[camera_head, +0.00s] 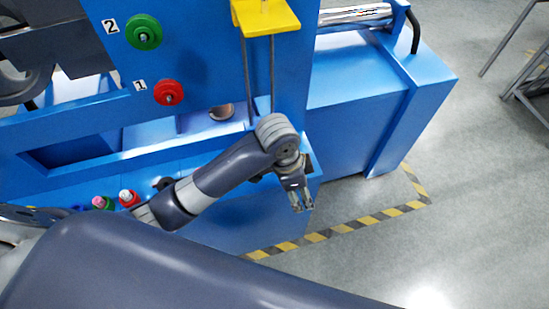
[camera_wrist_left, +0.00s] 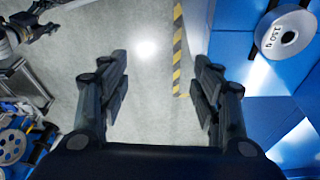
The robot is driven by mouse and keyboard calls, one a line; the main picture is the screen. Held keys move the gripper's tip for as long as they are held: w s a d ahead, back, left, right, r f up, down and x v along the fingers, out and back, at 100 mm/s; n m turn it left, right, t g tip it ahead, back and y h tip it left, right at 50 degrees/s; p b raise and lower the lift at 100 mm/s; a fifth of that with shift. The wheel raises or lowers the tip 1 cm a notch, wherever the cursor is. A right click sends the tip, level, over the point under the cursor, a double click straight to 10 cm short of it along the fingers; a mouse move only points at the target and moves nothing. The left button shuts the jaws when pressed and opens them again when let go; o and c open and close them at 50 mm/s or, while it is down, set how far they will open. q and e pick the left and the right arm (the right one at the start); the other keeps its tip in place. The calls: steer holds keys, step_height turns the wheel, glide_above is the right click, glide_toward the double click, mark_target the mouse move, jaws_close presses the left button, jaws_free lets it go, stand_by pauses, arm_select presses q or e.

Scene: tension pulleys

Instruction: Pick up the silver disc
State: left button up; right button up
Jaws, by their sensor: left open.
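A silver disc (camera_wrist_left: 285,32) with a dark central hole and a weight marking in grams sits on a blue surface at the upper right of the left wrist view. In the head view, a small round piece (camera_head: 221,112) shows in a recess of the blue machine; I cannot tell if it is the same disc. My left gripper (camera_head: 301,207) points down beside the blue bench, over the floor. In the left wrist view its fingers (camera_wrist_left: 158,95) are apart and empty, left of the disc. What seems to be my right gripper (camera_wrist_left: 40,22) shows at the upper left there, its opening unclear.
The blue machine (camera_head: 200,65) carries a green knob (camera_head: 143,32), a red knob (camera_head: 168,93) and a yellow bracket (camera_head: 266,16) with thin rods. Small coloured buttons (camera_head: 128,198) sit lower left. Open floor with striped tape (camera_head: 343,229) lies right.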

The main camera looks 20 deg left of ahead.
arm_select(q)
steer(key=w+a+r+m+g+y, duration=0.1)
steer(key=w+a+r+m+y, duration=0.25)
steer(key=w+a+r, duration=0.5)
steer(key=shift+y, duration=0.25)
steer(key=f, duration=0.4)
steer(key=w+f, duration=0.1)
steer(key=f, duration=0.3)
steer(key=a+f, duration=0.1)
steer(key=f, duration=0.2)
steer(key=shift+w+a+f, duration=0.1)
steer(key=shift+w+f, duration=0.3)
steer(key=shift+n, duration=0.25)
steer(key=c, duration=0.9)
